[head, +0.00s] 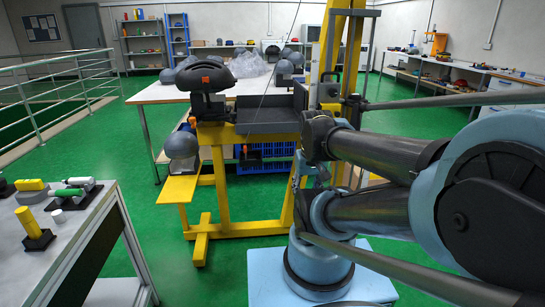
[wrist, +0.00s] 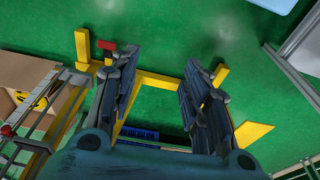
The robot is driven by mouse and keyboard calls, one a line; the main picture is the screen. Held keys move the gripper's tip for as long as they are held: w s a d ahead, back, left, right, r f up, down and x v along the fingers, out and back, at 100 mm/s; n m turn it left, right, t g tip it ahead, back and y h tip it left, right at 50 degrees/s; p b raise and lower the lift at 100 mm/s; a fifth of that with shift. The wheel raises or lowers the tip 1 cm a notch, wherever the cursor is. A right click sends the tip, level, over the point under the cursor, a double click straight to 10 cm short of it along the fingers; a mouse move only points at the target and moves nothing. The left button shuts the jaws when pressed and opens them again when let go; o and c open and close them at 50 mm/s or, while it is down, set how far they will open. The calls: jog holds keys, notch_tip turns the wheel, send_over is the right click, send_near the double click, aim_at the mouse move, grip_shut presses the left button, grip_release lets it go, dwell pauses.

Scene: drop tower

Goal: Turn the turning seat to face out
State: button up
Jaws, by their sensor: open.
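A dark helmet-like piece (head: 205,74) with an orange mark sits on a dark grey block (head: 208,106) at the left top of the yellow drop-tower frame (head: 222,180) in the head view. This looks like the turning seat with its load, but I cannot tell which way it faces. My gripper (wrist: 160,58) is open and empty in the wrist view, above the green floor and the frame's yellow base bars. The seat cannot be made out there. In the head view my arm covers the right side, and I cannot make out the gripper.
A white table (head: 165,94) with several grey forms stands behind. A bench (head: 85,225) is at the lower left. A cardboard box (wrist: 14,72) shows in the wrist view. Green floor lies open front left.

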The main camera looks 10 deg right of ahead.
notch_tip(320, 180, up, 3)
notch_tip(320, 180, up, 27)
jog(key=n+t+y, duration=0.1)
jog(key=n+y, duration=0.2)
jog(key=n, duration=0.6)
send_over(233, 113)
jog(key=s+d, duration=0.4)
jog(key=d, duration=0.1)
jog(key=x, duration=1.6)
jog(key=shift+s+a+f, duration=0.1)
jog(key=shift+a+f, duration=0.15)
jog(key=shift+f, duration=0.1)
grip_shut()
